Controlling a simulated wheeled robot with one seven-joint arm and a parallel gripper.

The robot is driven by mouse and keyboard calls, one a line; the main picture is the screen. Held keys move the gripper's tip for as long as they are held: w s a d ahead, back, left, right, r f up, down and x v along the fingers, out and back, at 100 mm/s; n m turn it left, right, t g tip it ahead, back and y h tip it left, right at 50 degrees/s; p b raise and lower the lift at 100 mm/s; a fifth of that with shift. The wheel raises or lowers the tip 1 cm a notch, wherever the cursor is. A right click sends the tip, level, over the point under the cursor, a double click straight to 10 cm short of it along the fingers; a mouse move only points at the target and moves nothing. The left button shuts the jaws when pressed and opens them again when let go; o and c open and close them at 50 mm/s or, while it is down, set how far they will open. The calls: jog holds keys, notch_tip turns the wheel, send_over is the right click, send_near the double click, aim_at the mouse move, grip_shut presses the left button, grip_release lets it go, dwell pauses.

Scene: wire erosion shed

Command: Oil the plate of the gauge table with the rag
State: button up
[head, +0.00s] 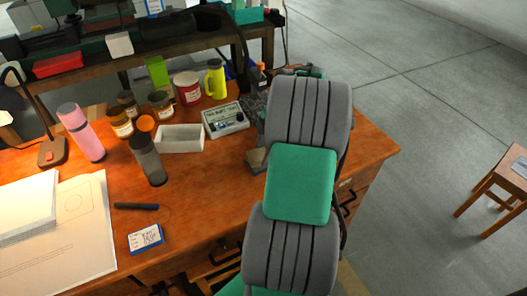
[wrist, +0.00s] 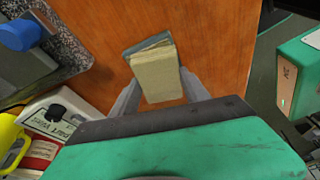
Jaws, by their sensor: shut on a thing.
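The rag, a folded tan pad with a grey-blue edge, shows in the wrist view (wrist: 157,75) between the two grey fingers of my gripper (wrist: 160,80). My gripper is shut on it, above the bare wooden desk top. The gauge table, a speckled grey stone base (wrist: 72,45) with a smooth grey plate (wrist: 30,77), is at the left of the wrist view, apart from the rag. In the head view my arm mostly hides it.
A white instrument box (head: 225,119), an open pale tray (head: 180,139), a yellow bottle (head: 215,80) and a red-and-white tin (head: 187,87) stand on the desk (head: 210,180). A dark bottle (head: 147,158) and several jars are further left. A stool (head: 498,185) stands at right.

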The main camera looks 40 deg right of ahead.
jog(key=shift+r+p, duration=2.6)
jog(key=shift+r, duration=0.95)
